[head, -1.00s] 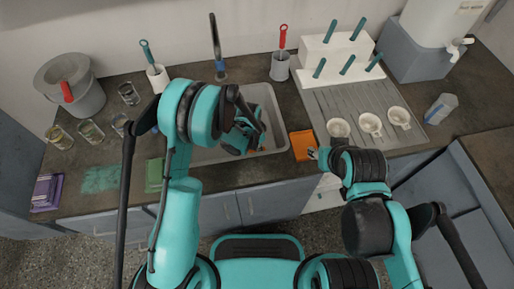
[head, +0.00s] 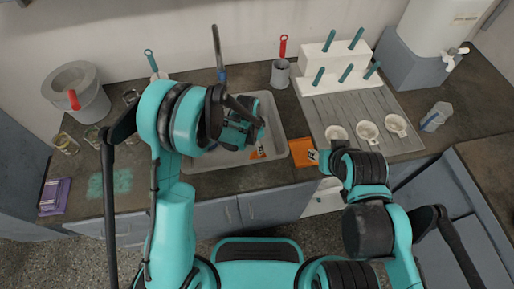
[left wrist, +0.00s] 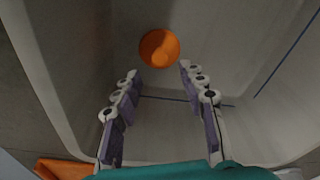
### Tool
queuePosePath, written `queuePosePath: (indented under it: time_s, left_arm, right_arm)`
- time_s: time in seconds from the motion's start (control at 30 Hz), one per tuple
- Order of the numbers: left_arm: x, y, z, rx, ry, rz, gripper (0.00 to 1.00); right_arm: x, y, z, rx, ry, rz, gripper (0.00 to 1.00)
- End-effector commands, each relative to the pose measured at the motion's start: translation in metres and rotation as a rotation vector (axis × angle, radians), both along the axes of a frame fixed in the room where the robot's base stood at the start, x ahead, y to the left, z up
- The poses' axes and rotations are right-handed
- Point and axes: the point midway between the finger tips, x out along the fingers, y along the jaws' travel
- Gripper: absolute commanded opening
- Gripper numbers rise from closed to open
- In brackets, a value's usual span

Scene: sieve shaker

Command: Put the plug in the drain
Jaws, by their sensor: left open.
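The round orange plug (left wrist: 159,47) lies in the grey sink basin in the left wrist view. An orange patch (head: 258,153) beside my left gripper in the head view seems to be the same plug. My left gripper (head: 256,134) reaches down into the sink (head: 222,157). Its purple fingers (left wrist: 160,78) are open and empty, with the plug beyond the tips and between their lines. I cannot make out the drain. My right gripper (head: 314,156) is at the counter by the orange square; its fingers are too small to judge.
The orange square (head: 302,151) lies right of the sink. The tap (head: 218,55) rises behind the basin. White cups (head: 368,132) stand on the drainboard under a peg rack (head: 330,66). Beakers and a bucket (head: 78,93) stand left, with a purple stack (head: 55,196).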

Motion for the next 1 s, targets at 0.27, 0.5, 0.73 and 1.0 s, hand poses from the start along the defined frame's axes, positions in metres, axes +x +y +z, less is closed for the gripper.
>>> queuePosePath:
  time_s: [0.27, 0.5, 0.73, 1.0]
  left_arm:
    - [-0.002, 0.004, 0.038, 0.000, 0.000, 0.000, 0.41]
    - [-0.003, 0.007, 0.046, -0.001, -0.005, 0.013, 0.41]
    - [-0.013, 0.037, 0.107, -0.021, -0.073, 0.164, 0.41]
    - [-0.051, 0.086, 0.187, -0.073, -0.193, 0.427, 0.41]
  right_arm:
    - [0.000, 0.000, 0.015, 0.000, 0.000, 0.000, 0.40]
    - [0.000, 0.000, 0.015, 0.000, 0.000, 0.000, 0.40]
    - [0.000, 0.000, 0.015, 0.000, 0.000, 0.000, 0.40]
    - [0.000, 0.000, 0.015, 0.000, 0.000, 0.000, 0.40]
